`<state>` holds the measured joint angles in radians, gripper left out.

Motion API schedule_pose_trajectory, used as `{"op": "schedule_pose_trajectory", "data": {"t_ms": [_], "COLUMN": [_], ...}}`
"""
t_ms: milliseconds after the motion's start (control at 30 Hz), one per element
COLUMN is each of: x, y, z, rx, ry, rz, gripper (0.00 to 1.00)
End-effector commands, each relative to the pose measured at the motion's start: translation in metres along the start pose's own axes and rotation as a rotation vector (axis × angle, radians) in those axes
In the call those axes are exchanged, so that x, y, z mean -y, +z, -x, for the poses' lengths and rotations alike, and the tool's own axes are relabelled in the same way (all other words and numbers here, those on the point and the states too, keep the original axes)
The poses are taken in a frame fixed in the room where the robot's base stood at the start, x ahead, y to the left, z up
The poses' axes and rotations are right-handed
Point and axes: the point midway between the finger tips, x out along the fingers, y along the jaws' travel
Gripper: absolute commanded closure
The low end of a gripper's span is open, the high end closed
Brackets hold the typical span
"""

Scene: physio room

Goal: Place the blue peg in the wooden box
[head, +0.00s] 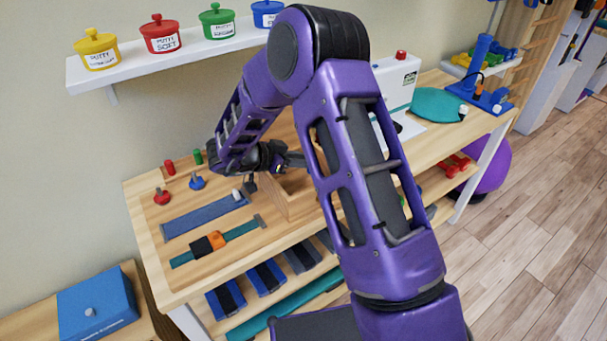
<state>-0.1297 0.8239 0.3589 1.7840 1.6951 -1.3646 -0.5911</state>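A wooden box (300,205) stands on the table, largely covered by my arm, and its inside is hard to see. A small blue piece (197,181) with a wide base and a narrow top stands on the table to the left of the box. It is the only small blue peg-like thing I can make out there. My gripper (264,172) is at the left edge of the box, to the right of the blue piece and apart from it. The fingers are small and partly dark, so I cannot tell whether they are open or hold anything.
A red peg (169,167), a green peg (198,156) and a red knobbed piece (161,196) stand near the blue piece. A blue strip (203,217) and a teal strap (243,231) lie in front. A shelf (160,65) with putty pots hangs above.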

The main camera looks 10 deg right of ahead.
Motion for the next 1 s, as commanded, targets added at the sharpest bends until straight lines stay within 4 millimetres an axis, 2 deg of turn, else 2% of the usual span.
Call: {"op": "schedule_pose_trajectory", "data": {"t_ms": [400, 767, 800, 967, 1000], "x": [0.000, 0.001, 0.001, 0.001, 0.001], "y": [0.038, 0.041, 0.042, 0.041, 0.041], "z": [-0.021, -0.023, -0.023, -0.023, -0.023], "rx": [0.000, 0.000, 0.000, 0.000, 0.000], "ry": [0.000, -0.001, -0.001, -0.001, -0.001], "rz": [-0.001, -0.001, -0.001, -0.001, -0.001], "gripper": [1.00, 1.00, 0.70, 0.42, 0.42]}}
